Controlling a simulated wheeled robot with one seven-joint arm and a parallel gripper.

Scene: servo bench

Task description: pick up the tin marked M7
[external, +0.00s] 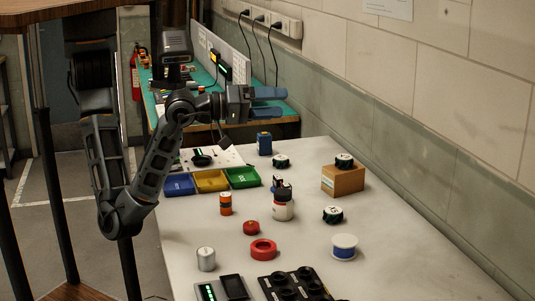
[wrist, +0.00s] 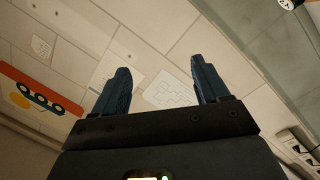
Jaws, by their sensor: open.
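Several small dark green round tins with white lids or labels are on the white bench in the external view. One tin (external: 281,160) lies toward the back, one (external: 344,160) sits on top of a wooden block (external: 342,181), and one (external: 333,214) lies nearer, right of the middle. Their markings are too small to read, so I cannot tell which is M7. My gripper (external: 284,102) is open and empty, raised above the far end of the bench, away from the tins. In the wrist view its blue fingers (wrist: 160,66) are apart, with only wall and papers beyond.
A white bottle (external: 283,207), orange-black cylinder (external: 225,204), red ring (external: 263,249), red knob (external: 251,227), blue-white spool (external: 344,246) and grey cylinder (external: 206,259) stand on the bench. Coloured bins (external: 211,181) are at left, a black holder (external: 296,285) in front.

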